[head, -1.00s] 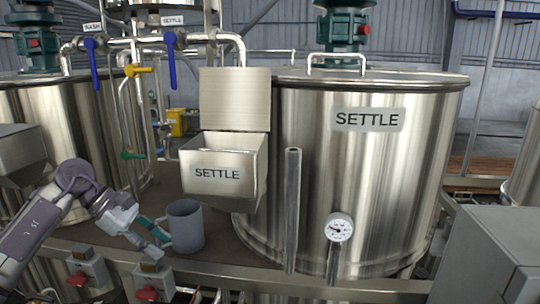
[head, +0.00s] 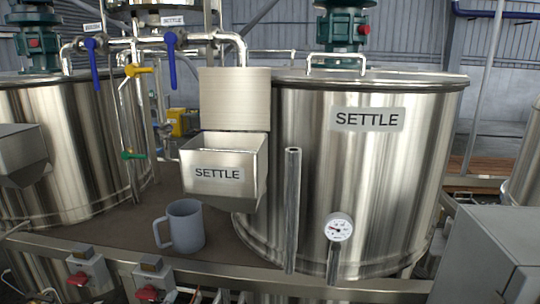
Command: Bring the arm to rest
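Neither of my arms nor grippers shows in the head view now. A grey mug (head: 186,226) stands upright on the brown deck (head: 110,232), with its handle to the left. Nothing is touching the mug. It stands below and a little left of the steel hopper labelled SETTLE (head: 220,188), whose lid is raised.
The large steel SETTLE tank (head: 365,200) fills the right, with a dial gauge (head: 339,227) and an upright pipe (head: 292,210) in front. Another tank (head: 70,150) stands left. Red switches (head: 147,292) line the front rail. Blue valve handles (head: 172,58) hang above. The deck left of the mug is clear.

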